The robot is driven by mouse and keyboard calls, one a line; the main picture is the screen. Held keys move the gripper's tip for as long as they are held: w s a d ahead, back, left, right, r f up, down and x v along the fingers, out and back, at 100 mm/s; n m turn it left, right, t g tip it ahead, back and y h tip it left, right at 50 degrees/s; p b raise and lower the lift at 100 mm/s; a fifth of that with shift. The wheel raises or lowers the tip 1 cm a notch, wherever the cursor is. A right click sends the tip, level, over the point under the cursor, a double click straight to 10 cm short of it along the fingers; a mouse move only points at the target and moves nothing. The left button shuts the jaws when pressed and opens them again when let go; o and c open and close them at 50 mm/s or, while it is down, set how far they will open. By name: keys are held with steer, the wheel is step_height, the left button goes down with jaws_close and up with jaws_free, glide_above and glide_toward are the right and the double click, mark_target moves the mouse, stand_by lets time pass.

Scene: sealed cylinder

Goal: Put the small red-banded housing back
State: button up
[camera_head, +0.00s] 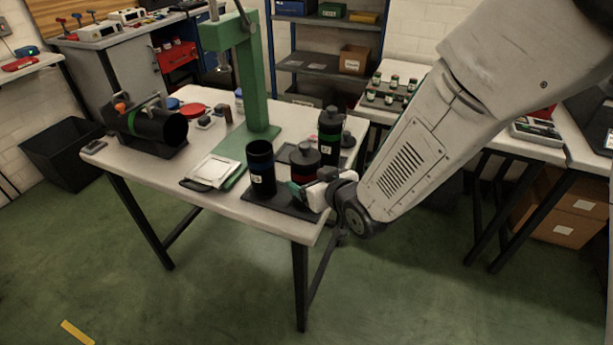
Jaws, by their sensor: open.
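The small red-banded housing (304,158) is a dark cylinder with a knobbed top and a red band. It stands upright at the front right of the table, and my gripper partly hides its lower part. My gripper (297,190) is low in front of it, with a teal fingertip showing close to its base. The jaws are open; I cannot tell whether they touch the housing or reach around it. A dark base plate (284,206) lies under this group. A taller green-banded housing (330,128) stands behind right.
The green press stand (254,85) rises behind the group. A black cylinder in a cradle (158,128) lies at the left. A white-and-black tray (211,173) lies at the table's front. A side table holds several small jars (391,82).

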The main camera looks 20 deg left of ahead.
steer(key=v, duration=0.8)
steer(key=shift+s+d+r, duration=0.15)
steer(key=shift+s+d, duration=0.05)
steer(key=d+r+m+g+h, duration=0.1)
steer(key=d+r+m+h, duration=0.25)
steer(key=d, duration=0.85)
steer(key=d+r+m+g+h, duration=0.15)
steer(key=d+r+h, duration=0.35)
steer(key=d, duration=0.7)
steer(key=s+d+r+m+g+h, duration=0.1)
steer(key=s+d+r+m+g, duration=0.1)
steer(key=s+d, duration=0.4)
steer(key=s+d+r+m+g+h, duration=0.1)
steer(key=s+d+r+m+g, duration=0.2)
steer(key=s, duration=1)
steer(key=d+r, duration=0.1)
steer(key=d, duration=0.2)
steer(key=shift+d+r, duration=0.15)
steer(key=shift+d, duration=0.15)
